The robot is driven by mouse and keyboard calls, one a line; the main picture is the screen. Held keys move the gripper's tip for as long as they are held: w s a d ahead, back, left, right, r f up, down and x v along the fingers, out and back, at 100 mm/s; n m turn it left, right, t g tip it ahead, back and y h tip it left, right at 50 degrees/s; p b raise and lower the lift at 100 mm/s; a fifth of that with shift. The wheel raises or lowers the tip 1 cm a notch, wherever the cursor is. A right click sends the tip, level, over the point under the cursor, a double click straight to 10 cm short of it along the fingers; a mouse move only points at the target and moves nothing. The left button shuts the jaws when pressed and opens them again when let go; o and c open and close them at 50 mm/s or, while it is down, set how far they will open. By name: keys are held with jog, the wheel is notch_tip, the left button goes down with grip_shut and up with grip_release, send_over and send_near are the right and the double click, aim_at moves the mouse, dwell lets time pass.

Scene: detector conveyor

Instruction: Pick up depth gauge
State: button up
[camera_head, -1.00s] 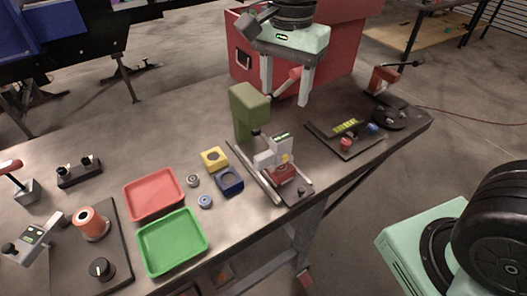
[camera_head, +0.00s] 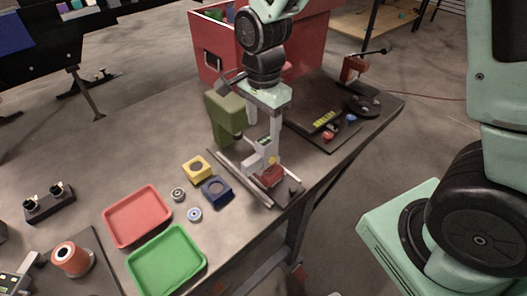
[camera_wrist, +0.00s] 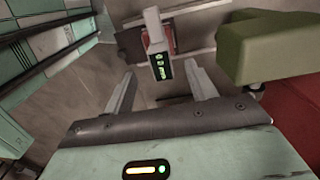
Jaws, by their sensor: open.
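The depth gauge (camera_head: 258,159), a pale grey body, stands on the dark railed fixture (camera_head: 283,195) beside the green press-like block. In the wrist view the gauge (camera_wrist: 159,60) shows its lit green display, with its body reaching up toward the top of the picture. My gripper (camera_head: 263,128) is right above the gauge, fingers pointing down. In the wrist view my gripper (camera_wrist: 161,84) is open, with one finger on each side of the gauge's display end. The gauge lies in line with the gap; I cannot tell whether a finger touches it. In the head view a finger partly hides the gauge.
The green block (camera_head: 226,116) stands close on the left, and also close in the wrist view (camera_wrist: 268,48). A red block (camera_head: 270,176) sits beside the gauge. Yellow (camera_head: 190,174) and blue (camera_head: 211,196) blocks are nearby. A red box (camera_head: 310,45) stands behind.

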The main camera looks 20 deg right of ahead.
aim_at(264, 141)
jog(key=shift+d+f+p, duration=0.1)
jog(key=shift+f+p, duration=1.1)
jog(key=shift+f, duration=1.65)
grip_shut()
